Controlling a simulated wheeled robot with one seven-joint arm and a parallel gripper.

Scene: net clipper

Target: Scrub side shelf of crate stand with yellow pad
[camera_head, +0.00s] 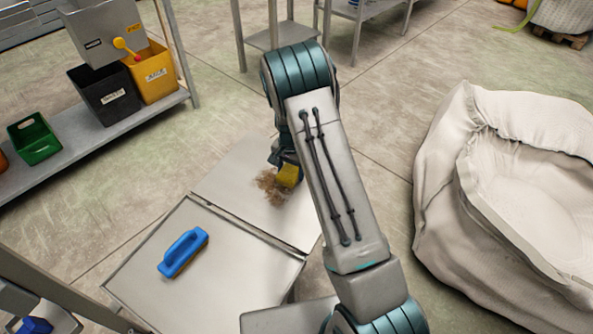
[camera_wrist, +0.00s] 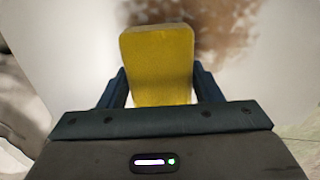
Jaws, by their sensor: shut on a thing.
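My gripper (camera_wrist: 158,85) is shut on the yellow pad (camera_wrist: 158,62), which stands out between its two dark blue fingers in the wrist view. In the head view the yellow pad (camera_head: 289,175) is at the brown dirt patch (camera_head: 270,187) on the side shelf (camera_head: 228,178) of the crate stand. The dirt also shows beyond the pad in the wrist view (camera_wrist: 222,30). I cannot tell whether the pad touches the shelf. My arm hides part of the shelf's right side. The crate stand's main top (camera_head: 215,275) lies nearer, beside the shelf.
A blue-handled brush (camera_head: 183,252) lies on the main top. At left a low rack (camera_head: 75,150) holds a green crate (camera_head: 34,139), a black bin (camera_head: 104,95) and a yellow bin (camera_head: 152,72). A large white sack (camera_head: 440,190) stands at right. Floor between is clear.

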